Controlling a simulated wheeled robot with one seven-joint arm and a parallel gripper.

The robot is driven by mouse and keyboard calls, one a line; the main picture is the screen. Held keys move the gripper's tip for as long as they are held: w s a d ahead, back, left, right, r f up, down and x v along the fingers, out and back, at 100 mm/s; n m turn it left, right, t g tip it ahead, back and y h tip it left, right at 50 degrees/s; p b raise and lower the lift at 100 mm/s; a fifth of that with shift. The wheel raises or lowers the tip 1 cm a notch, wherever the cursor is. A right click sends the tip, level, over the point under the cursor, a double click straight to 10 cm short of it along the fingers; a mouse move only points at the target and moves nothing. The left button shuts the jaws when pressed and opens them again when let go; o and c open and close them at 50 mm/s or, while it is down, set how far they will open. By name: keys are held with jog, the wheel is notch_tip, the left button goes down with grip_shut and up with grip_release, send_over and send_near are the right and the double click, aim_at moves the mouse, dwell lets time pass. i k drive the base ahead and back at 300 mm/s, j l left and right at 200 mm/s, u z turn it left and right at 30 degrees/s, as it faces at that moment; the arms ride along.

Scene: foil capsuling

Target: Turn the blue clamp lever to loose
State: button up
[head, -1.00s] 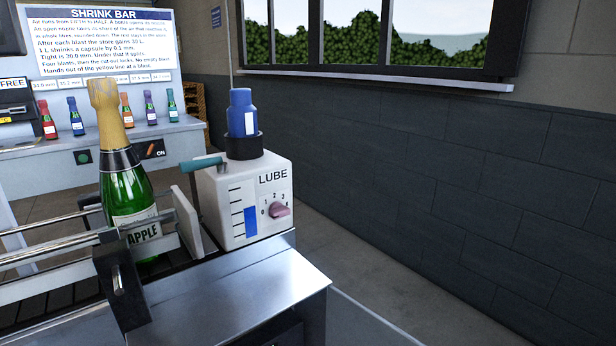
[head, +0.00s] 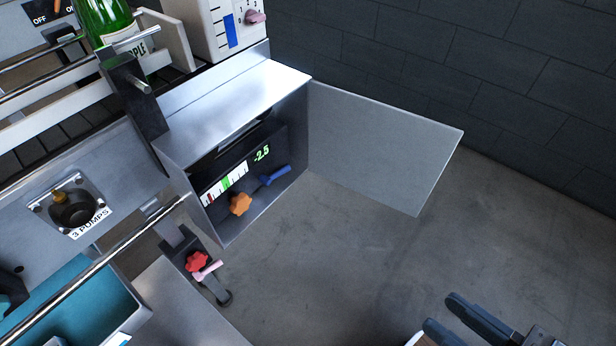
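The blue clamp lever (head: 276,175) is inside an open metal cabinet (head: 236,108), at the right of its dark panel. Its handle slants up to the right. An orange star knob (head: 240,204) sits to its left. Above are a scale with a green band and a green readout (head: 262,154) of -2.5. I see no loose or tight marking by the lever. My gripper (head: 441,311) is at the lower right, well apart from the lever. Its two dark fingers are spread with nothing visible between them.
The cabinet door (head: 384,150) stands swung open to the right, between the cabinet and the wall. A red knob with a pink lever (head: 203,268) is below left of the cabinet. A metal rail (head: 110,258) crosses at left. The floor between gripper and cabinet is clear.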

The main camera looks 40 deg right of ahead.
aim_at(266, 180)
jog(key=l+u, duration=0.4)
jog(key=i+l+u, duration=0.1)
jog(key=l+u, duration=0.65)
jog(key=k+l+u, duration=0.15)
jog(key=l+u, duration=0.25)
jog(key=k+l, duration=0.15)
jog(key=l, duration=0.3)
jog(key=k+l+u, duration=0.1)
jog(key=l, duration=0.3)
jog(key=k+l, duration=0.2)
jog(key=l, duration=0.2)
jog(key=k+l+u, duration=0.15)
jog(key=l, duration=0.3)
jog(key=k+l, duration=0.2)
jog(key=l, duration=0.2)
jog(key=k+l+u, duration=0.1)
jog(key=l, duration=0.25)
jog(key=k+l, duration=0.3)
jog(key=l+u, duration=0.05)
jog(key=l, duration=0.05)
